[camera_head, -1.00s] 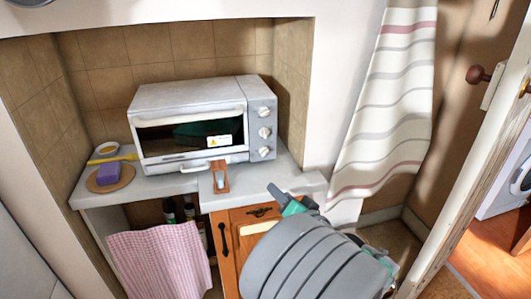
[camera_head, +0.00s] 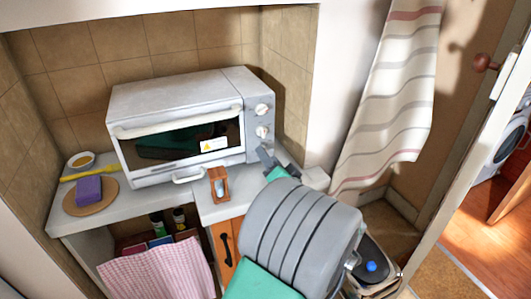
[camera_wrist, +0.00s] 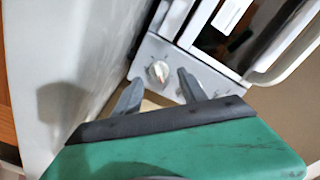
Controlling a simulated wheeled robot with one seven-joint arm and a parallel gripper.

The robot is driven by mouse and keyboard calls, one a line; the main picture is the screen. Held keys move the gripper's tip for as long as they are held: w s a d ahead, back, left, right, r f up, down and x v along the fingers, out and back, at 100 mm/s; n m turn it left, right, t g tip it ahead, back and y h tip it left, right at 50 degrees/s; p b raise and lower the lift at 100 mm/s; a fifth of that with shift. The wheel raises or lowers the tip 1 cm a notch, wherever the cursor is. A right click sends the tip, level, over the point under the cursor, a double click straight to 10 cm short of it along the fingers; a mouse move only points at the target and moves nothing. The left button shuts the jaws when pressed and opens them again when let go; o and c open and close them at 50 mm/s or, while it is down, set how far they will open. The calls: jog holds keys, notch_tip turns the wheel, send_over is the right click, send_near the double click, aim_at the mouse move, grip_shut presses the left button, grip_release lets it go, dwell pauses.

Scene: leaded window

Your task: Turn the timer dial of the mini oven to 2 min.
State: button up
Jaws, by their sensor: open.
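The mini oven (camera_head: 180,95) is a light grey box with a glass door and a control panel on its right side. Its upper knob (camera_head: 263,109) and middle knob (camera_head: 262,132) show in the head view; the lowest is hidden behind my gripper (camera_head: 274,160). In the wrist view one white knob (camera_wrist: 158,71) shows just ahead of my open gripper (camera_wrist: 160,92), roughly between its fingers and apart from them. I cannot tell which knob is the timer dial, and its marks are too small to read.
The oven stands on a white counter (camera_head: 130,203) in a tiled alcove. A small wooden holder (camera_head: 219,184) stands before it. A purple sponge (camera_head: 89,190) lies on a round board at left. A striped curtain (camera_head: 395,90) hangs at right.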

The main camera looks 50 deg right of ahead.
jog(key=shift+x, duration=1)
grip_shut()
